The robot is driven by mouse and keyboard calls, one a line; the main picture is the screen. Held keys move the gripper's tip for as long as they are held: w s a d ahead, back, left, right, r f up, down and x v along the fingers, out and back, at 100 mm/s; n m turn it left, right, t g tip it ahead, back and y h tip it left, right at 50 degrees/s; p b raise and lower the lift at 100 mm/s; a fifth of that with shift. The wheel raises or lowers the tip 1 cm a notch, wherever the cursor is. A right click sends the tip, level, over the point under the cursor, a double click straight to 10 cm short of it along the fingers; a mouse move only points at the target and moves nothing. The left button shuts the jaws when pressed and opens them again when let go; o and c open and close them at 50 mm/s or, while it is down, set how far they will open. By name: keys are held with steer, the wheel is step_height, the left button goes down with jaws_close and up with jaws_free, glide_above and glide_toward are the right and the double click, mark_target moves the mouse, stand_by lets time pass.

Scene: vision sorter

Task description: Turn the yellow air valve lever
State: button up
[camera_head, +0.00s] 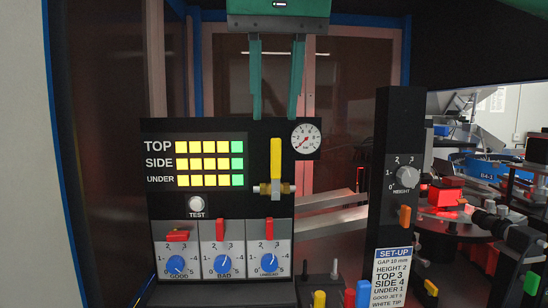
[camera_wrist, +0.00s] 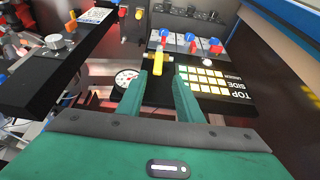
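The yellow air valve lever (camera_head: 275,158) stands upright on a brass valve body (camera_head: 273,188), at the right side of the black control panel in the head view. My green gripper (camera_head: 274,114) is open above it, with its two fingers pointing down. The fingertips end a little above the lever's top in that view, one towards each side. In the wrist view the lever (camera_wrist: 158,62) shows between and beyond the open fingertips (camera_wrist: 161,72). Nothing is held. Whether the fingers overlap the lever in depth is hard to tell.
A round pressure gauge (camera_head: 306,138) sits close right of the fingers. Left of the lever are lit indicators (camera_head: 209,163) and a TEST button (camera_head: 196,204). Dials with red switches (camera_head: 221,258) lie below. A black post with a HEIGHT knob (camera_head: 408,176) stands to the right.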

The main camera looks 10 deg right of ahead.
mark_target(276, 143)
steer(key=x, duration=1)
steer(key=shift+d, duration=0.25)
jaws_close()
